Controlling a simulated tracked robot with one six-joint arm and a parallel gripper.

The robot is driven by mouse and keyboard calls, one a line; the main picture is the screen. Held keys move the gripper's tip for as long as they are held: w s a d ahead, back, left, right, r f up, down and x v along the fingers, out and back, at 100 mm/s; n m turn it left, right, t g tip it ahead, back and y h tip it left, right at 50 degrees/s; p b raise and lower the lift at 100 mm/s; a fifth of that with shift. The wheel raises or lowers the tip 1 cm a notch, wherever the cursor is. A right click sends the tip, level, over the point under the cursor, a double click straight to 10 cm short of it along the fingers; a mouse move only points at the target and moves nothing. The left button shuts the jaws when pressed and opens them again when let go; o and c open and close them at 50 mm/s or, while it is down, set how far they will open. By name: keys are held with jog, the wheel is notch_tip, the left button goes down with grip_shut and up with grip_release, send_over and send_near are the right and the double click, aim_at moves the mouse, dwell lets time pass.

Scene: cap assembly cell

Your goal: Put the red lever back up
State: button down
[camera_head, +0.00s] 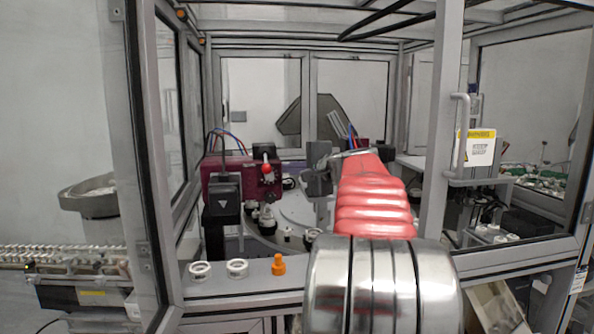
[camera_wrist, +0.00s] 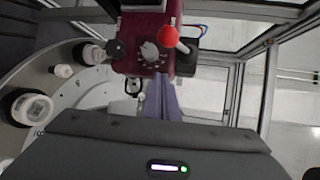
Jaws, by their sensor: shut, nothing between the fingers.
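The red lever's round knob (camera_head: 266,168) shows on the front of a maroon machine block (camera_head: 228,178) inside the cell. A pale piece shows just above the knob. In the wrist view, the red knob (camera_wrist: 168,37) is at the top centre, in front of the maroon block (camera_wrist: 145,30) and right of a round grey dial (camera_wrist: 150,51). My gripper (camera_wrist: 162,82) is shut and empty. Its purple-grey fingers point towards the block, below the knob in the picture and apart from it.
A round table (camera_wrist: 60,80) with white-topped caps lies left in the wrist view. A dark box with a triangle mark (camera_head: 222,196) stands left of the lever. Frame posts flank the opening.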

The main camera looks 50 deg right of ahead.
aim_at(266, 162)
jog(key=a, duration=0.2)
jog(key=w+a, duration=0.1)
jog(key=shift+a+r, duration=0.2)
jog(key=shift+a, duration=0.15)
jog(key=shift+s, duration=0.1)
dwell(0.5)
jog(key=shift+d+r, duration=0.1)
jog(key=shift+g, duration=0.3)
